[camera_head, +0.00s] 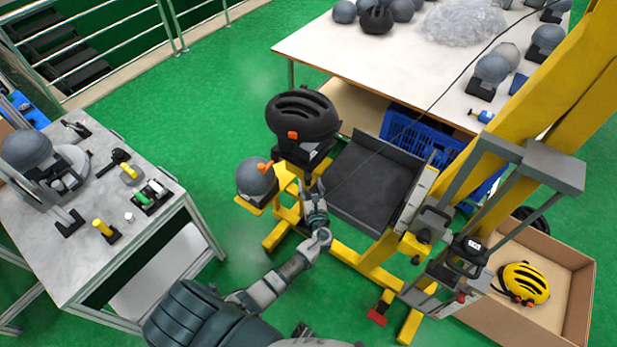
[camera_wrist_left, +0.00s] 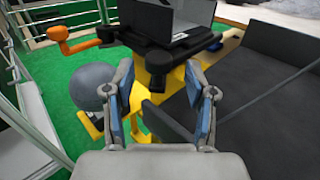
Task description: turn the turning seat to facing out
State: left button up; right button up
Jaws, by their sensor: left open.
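The turning seat appears to be the black plate (camera_head: 303,155) on a yellow post of the drop tower, with a black helmet (camera_head: 302,116) above it. In the left wrist view the black plate (camera_wrist_left: 160,46) spans the top middle, and an orange handle (camera_wrist_left: 75,43) sticks out to its left. My left gripper (camera_head: 313,192) is open and empty, just below and in front of the plate. In the wrist view its fingers (camera_wrist_left: 160,78) stand on either side of the yellow post and a black knob, with no clear contact. My right gripper is out of view.
A grey ball (camera_head: 256,177) on a yellow bracket sits left of my gripper. A dark tray (camera_head: 373,183) lies close on the right, beside the yellow tower frame (camera_head: 370,270). A tool table (camera_head: 75,245) stands at left, a large table (camera_head: 330,50) behind. Green floor between is clear.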

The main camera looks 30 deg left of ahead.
aim_at(309, 181)
pick_arm(q)
jog(key=x, duration=0.3)
jog(key=shift+w+a, duration=0.15)
jog(key=shift+w, duration=0.05)
jog(key=shift+w+a, duration=0.15)
jog(key=shift+a, duration=0.2)
jog(key=shift+d, duration=0.1)
grip_shut()
